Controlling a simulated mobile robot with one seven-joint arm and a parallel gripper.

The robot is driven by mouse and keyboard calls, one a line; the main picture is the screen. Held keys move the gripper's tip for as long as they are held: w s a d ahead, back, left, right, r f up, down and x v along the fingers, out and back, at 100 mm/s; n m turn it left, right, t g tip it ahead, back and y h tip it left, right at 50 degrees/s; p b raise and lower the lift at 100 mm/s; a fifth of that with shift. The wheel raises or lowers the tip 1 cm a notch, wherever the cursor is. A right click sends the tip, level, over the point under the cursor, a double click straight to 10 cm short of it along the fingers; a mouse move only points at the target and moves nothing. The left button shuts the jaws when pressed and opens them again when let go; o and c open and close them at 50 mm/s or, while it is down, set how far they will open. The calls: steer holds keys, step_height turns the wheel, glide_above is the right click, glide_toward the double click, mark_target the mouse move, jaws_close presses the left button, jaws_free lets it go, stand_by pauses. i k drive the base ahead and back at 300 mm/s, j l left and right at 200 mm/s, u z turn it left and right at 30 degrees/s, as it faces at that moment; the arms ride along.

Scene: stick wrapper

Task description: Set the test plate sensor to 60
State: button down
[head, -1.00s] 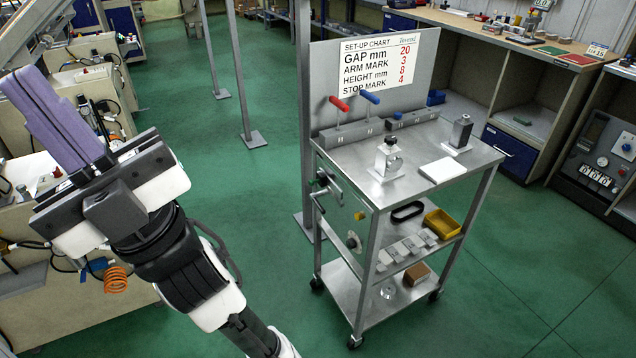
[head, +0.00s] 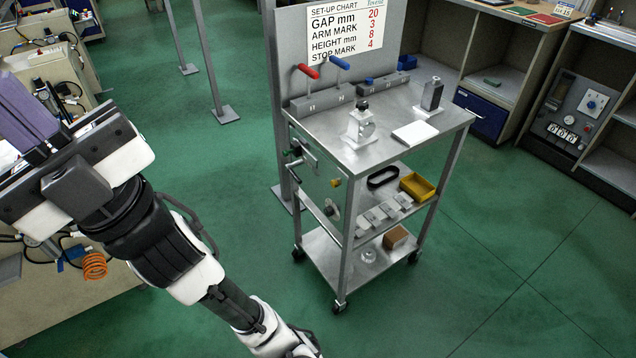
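A metal cart (head: 455,118) stands right of centre. On its top are a silver clamp-like device with a dark knob (head: 361,122), a flat white plate (head: 414,133) and a dark upright block on a small base (head: 432,95). I cannot tell which of these is the test plate sensor, and no reading of 60 is legible. My gripper (head: 28,112), with purple fingers, is at the left edge, well away from the cart. Its fingertips are cut off or hidden, so its opening does not show. I see nothing held in it.
A set-up chart (head: 345,28) stands behind red and blue levers (head: 322,75). The cart's side has a crank and knobs (head: 297,155). Its middle shelf holds a yellow bin (head: 417,187). A dial panel (head: 575,112) is at right. Green floor is clear around the cart.

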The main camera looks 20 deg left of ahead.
mark_target(295, 150)
steer(key=i+j+u, duration=0.35)
steer(key=i+u, duration=0.2)
steer(key=u, duration=0.15)
steer(key=i+j+u, duration=0.15)
steer(key=i+u, duration=0.2)
